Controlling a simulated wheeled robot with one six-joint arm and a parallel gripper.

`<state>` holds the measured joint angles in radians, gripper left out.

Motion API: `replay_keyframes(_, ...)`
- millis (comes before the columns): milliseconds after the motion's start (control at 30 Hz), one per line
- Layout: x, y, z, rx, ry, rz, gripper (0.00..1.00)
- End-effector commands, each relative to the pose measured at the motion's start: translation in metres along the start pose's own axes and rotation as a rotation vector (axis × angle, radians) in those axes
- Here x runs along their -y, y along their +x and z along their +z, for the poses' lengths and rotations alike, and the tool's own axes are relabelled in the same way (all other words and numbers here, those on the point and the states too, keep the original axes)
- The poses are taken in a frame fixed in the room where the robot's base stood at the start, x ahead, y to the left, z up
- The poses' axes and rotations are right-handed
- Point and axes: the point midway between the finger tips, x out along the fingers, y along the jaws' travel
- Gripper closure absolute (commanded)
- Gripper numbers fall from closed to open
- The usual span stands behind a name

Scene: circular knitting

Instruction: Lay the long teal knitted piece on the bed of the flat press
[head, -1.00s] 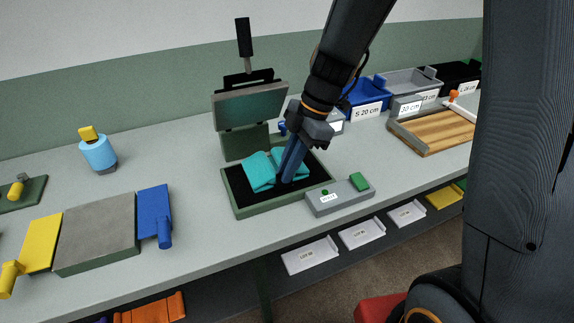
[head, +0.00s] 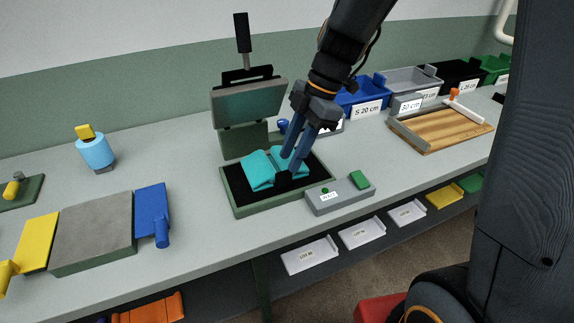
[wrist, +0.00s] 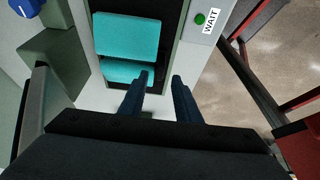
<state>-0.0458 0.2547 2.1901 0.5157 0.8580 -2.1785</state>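The teal knitted piece (head: 257,171) lies on the black bed of the flat press (head: 238,203), inside its green frame. It looks bent or folded, with a dark line between two teal parts; part of it is hidden behind my fingers. In the wrist view the teal piece (wrist: 125,36) lies ahead of the fingertips. The press lid (head: 250,103) is raised, with its black handle up. My gripper (head: 285,167) is open over the right part of the piece. In the wrist view the gripper's fingers (wrist: 162,77) stand apart with nothing between them. Whether they touch the piece I cannot tell.
A grey control box (head: 340,196) with a green button and a "WAIT" label stands at the press's front right. A grey slab (head: 95,232) with yellow and blue paddles is to the left. Labelled bins (head: 362,98) and a wooden board (head: 445,130) are to the right.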

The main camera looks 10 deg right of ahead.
Motion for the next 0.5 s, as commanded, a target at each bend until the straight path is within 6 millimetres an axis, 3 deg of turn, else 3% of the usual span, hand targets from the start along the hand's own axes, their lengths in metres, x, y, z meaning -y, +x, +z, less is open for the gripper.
replay_keyframes(300,-0.001,-0.062,0.001,0.003,-0.001,0.004,0.70)
replay_keyframes(500,0.000,-0.080,0.000,0.001,0.002,0.001,0.70)
